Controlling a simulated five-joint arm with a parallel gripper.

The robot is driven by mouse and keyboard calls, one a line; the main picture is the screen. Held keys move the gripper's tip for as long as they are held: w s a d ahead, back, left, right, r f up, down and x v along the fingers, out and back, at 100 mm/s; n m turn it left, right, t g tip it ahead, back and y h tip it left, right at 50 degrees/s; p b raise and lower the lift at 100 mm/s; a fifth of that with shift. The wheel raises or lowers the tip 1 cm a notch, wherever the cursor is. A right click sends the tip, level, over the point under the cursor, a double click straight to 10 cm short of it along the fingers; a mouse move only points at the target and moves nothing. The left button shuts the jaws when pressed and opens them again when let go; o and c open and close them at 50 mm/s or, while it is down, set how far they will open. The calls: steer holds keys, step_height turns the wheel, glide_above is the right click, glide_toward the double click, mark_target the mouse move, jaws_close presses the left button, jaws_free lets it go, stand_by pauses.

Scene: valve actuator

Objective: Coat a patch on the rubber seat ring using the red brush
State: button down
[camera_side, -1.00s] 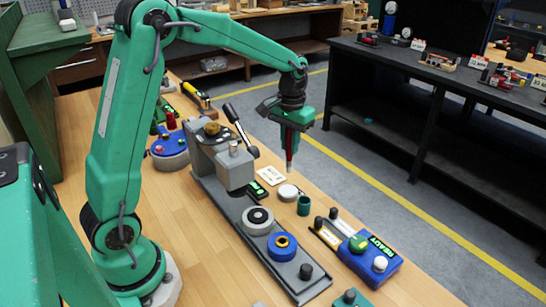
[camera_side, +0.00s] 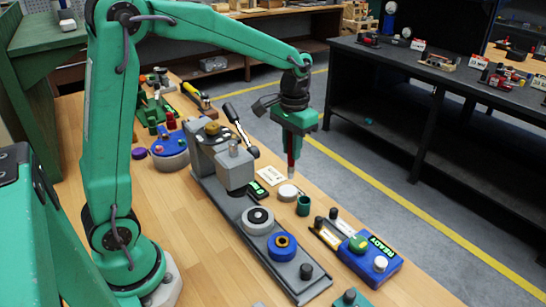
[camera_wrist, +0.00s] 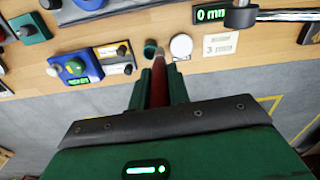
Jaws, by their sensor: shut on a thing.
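My gripper (camera_side: 293,148) is shut on the upright red brush (camera_side: 291,162), its pale tip pointing down. The brush (camera_wrist: 159,88) also shows between the fingers of my gripper (camera_wrist: 159,78) in the wrist view. The tip is just above and behind a small dark green cup (camera_side: 304,206) and a white round lid (camera_side: 288,192), apparently apart from both. On the grey rail in the side view, a grey disc with a black ring (camera_side: 258,216) lies beside a blue disc with a yellow ring (camera_side: 282,245). I cannot tell for certain which is the rubber seat ring.
The grey press (camera_side: 233,165) with its lever stands left of my gripper. A blue box (camera_side: 372,262) marked READY sits at the front right. A card (camera_side: 270,175) and a green display (camera_side: 257,191) lie near the cup. The table's right edge is close.

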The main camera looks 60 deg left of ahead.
steer(key=s+d+r, duration=0.1)
steer(key=s+r, duration=0.1)
steer(key=s, duration=0.6)
steer(key=shift+s+r+m, duration=0.15)
steer(key=shift+r+m, duration=0.2)
steer(key=shift+m, duration=0.05)
steer(key=shift+d, duration=0.1)
steer(key=shift+f, duration=4)
steer(key=shift+s, duration=2.85)
steer(key=shift+w, duration=2.95)
step_height(320, 180, up, 8)
steer(key=shift+d, duration=0.3)
